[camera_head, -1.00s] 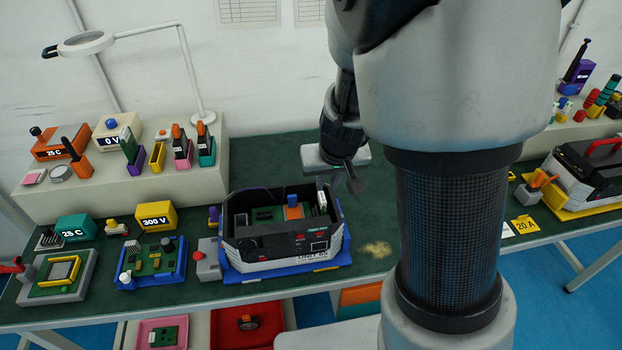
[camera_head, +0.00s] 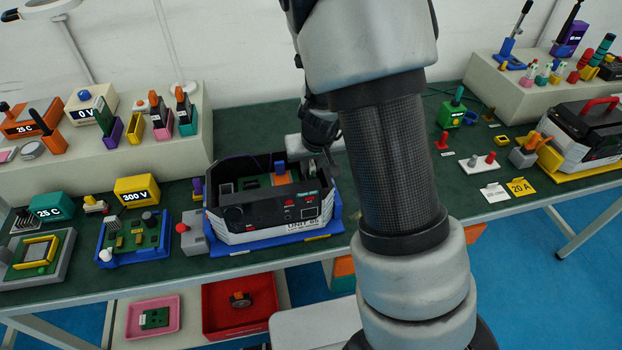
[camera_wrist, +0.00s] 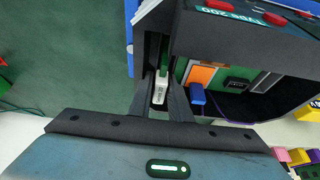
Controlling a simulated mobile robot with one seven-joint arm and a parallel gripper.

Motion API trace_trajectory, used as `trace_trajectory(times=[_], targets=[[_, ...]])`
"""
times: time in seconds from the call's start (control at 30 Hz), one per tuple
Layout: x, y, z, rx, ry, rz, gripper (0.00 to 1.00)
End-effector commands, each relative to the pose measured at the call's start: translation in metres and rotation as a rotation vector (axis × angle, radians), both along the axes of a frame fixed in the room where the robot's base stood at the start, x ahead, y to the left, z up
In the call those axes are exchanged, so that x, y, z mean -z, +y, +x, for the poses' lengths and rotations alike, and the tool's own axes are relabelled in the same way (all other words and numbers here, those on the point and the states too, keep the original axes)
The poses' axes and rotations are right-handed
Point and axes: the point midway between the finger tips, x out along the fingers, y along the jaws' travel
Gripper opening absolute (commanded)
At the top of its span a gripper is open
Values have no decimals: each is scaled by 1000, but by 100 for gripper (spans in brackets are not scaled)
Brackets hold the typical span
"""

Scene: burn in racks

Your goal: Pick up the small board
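A small green board with a white, labelled end (camera_wrist: 160,88) stands at the side of the open black-and-white unit (camera_head: 262,232). In the wrist view it lies between the two dark fingers of my gripper (camera_wrist: 163,75). I cannot tell whether both fingers press on it or a small gap is left. In the head view my gripper (camera_head: 322,162) is at the right rear corner of the unit, and the board is hidden there. Another small green board (camera_head: 154,318) lies in the pink tray below the table.
The unit holds a green circuit board with an orange block (camera_head: 281,175) and a blue block (camera_wrist: 197,93). A grey box with a red button (camera_head: 191,236) stands left of it. The green tabletop (camera_head: 395,205) is mostly clear to its right. A second unit (camera_head: 580,135) stands far right.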

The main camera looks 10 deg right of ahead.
Motion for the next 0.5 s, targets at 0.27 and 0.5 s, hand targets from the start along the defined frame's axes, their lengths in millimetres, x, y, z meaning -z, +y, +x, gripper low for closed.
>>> trace_trajectory(times=[0.27,0.5], targets=[[-1,0,0,0,0,0,0],[-1,0,0,0,0,0,0]])
